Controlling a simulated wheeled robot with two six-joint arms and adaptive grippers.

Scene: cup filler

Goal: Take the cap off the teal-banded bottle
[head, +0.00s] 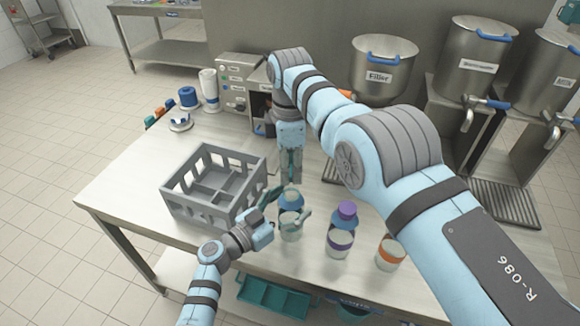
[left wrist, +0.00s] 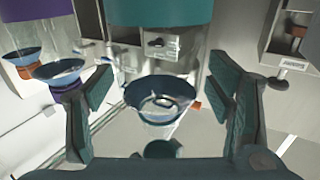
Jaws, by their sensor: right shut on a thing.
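The teal-banded bottle (head: 291,225) stands upright near the table's front edge, with a blue shoulder (head: 290,198). Its teal band (left wrist: 160,12) and clear body show in the left wrist view. My left gripper (head: 284,210) has its fingers on either side of the bottle. In the left wrist view (left wrist: 158,100) these fingers stand apart, with gaps to the bottle. My right gripper (head: 291,178) points down directly above the bottle and is shut on the cap at its top. The fingers mostly hide the cap, and I cannot tell whether it still touches the neck.
A purple-banded bottle (head: 340,240) with a purple cap and an orange-banded bottle (head: 390,254) stand to the right. A grey crate (head: 180,205) is close on the left. The filler tank (head: 383,65) and a control box (head: 236,85) stand behind.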

